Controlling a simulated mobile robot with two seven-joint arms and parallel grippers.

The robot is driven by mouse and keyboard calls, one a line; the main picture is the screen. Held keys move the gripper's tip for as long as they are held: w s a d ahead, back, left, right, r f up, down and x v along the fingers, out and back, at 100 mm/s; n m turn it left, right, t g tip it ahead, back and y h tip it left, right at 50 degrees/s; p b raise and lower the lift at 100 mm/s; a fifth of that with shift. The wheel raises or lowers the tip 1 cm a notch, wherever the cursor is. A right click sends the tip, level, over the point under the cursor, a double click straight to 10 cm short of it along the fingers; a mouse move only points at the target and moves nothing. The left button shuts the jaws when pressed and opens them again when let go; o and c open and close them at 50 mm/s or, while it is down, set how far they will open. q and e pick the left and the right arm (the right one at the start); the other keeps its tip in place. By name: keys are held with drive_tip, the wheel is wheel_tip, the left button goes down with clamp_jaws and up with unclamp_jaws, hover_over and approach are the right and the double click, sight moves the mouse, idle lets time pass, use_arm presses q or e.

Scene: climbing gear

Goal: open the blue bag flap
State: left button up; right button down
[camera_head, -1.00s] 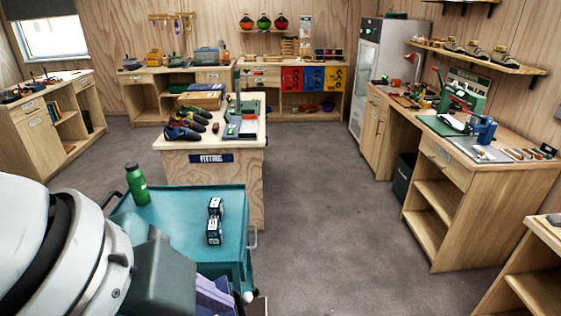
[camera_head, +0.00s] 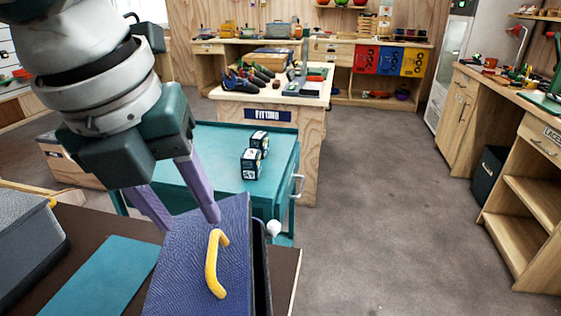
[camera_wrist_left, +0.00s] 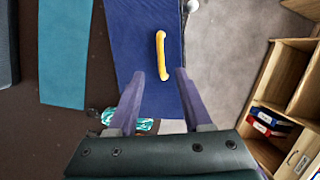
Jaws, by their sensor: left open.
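The blue bag (camera_head: 180,285) stands on a dark brown table top at the bottom of the head view. Its textured blue flap (camera_head: 238,225) has a yellow handle (camera_head: 215,264), and a dark gap shows along its right side. My left gripper (camera_head: 180,212) is open and empty, its purple fingers pointing down at the far edge of the flap. In the left wrist view the flap (camera_wrist_left: 135,30) and the yellow handle (camera_wrist_left: 160,57) lie just ahead of the fingertips (camera_wrist_left: 160,78). I cannot tell whether the fingers touch the flap. My right gripper is not in view.
A teal mat (camera_head: 100,278) and a grey box (camera_head: 25,240) lie left of the bag. A teal cart (camera_head: 215,150) with two small dark boxes (camera_head: 252,163) stands behind it. The wooden fitting bench (camera_head: 310,140) is farther back. Open grey floor (camera_head: 390,210) lies to the right.

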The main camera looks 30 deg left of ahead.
sight(210, 250)
use_arm(q)
drive_tip(key=b+x, duration=0.1)
drive_tip(key=x, duration=0.7)
clamp_jaws()
idle(0.5)
